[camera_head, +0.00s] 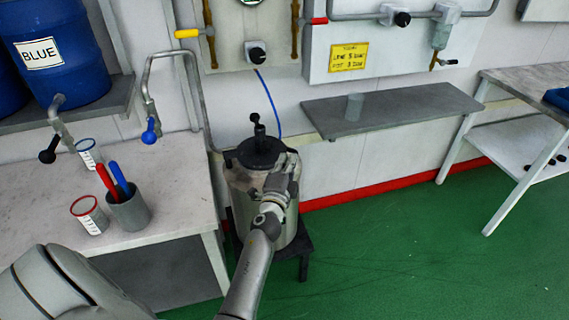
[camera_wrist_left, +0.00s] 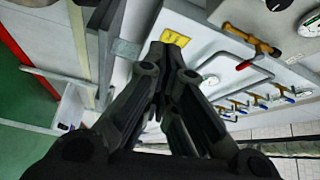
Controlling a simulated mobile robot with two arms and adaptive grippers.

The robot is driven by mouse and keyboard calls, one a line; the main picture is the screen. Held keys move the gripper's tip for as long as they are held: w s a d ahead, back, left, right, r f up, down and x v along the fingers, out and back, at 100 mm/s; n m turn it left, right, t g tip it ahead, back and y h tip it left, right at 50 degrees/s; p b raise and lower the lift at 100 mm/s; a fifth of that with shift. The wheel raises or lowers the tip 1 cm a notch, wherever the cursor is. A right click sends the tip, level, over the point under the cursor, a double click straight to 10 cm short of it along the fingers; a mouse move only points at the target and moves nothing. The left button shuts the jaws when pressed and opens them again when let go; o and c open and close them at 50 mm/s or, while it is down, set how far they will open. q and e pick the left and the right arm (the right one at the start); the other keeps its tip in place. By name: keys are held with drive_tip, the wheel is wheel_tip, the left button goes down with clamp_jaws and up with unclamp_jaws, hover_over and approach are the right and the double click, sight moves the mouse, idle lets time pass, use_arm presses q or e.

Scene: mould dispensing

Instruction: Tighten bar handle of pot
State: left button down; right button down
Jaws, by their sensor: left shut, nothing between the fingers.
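The pot (camera_head: 238,190) is a grey metal cylinder on a low dark stand, left of centre in the head view. Its black lid (camera_head: 257,152) carries an upright black bar handle (camera_head: 257,130) with a knob on top. My left gripper (camera_head: 287,164) is in front of the pot's upper right side, below the handle and apart from it; whether it touches the pot cannot be told. In the wrist view my left gripper (camera_wrist_left: 167,55) has its fingers together with nothing between them. The pot is not visible there. My right gripper is not in view.
A worktop (camera_head: 180,190) left of the pot holds a grey cup (camera_head: 130,212) with red and blue tools and two measuring cups. A grey wall shelf (camera_head: 390,112) is to the right. A blue hose (camera_head: 270,103) hangs behind the pot. The green floor (camera_head: 400,240) at right is clear.

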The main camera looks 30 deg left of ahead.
use_arm(q)
drive_tip(key=f+b+x, duration=0.1)
drive_tip(key=x, duration=0.6)
drive_tip(key=s+a, duration=0.2)
drive_tip(key=a, duration=0.1)
drive_tip(key=shift+s+p, duration=0.25)
drive_tip(key=shift+p, duration=0.15)
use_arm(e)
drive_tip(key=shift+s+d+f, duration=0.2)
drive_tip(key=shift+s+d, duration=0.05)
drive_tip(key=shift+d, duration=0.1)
use_arm(q)
drive_tip(key=shift+s+a+r+m+h, duration=0.1)
drive_tip(key=shift+s+a+m+h, duration=0.25)
drive_tip(key=shift+h, duration=0.35)
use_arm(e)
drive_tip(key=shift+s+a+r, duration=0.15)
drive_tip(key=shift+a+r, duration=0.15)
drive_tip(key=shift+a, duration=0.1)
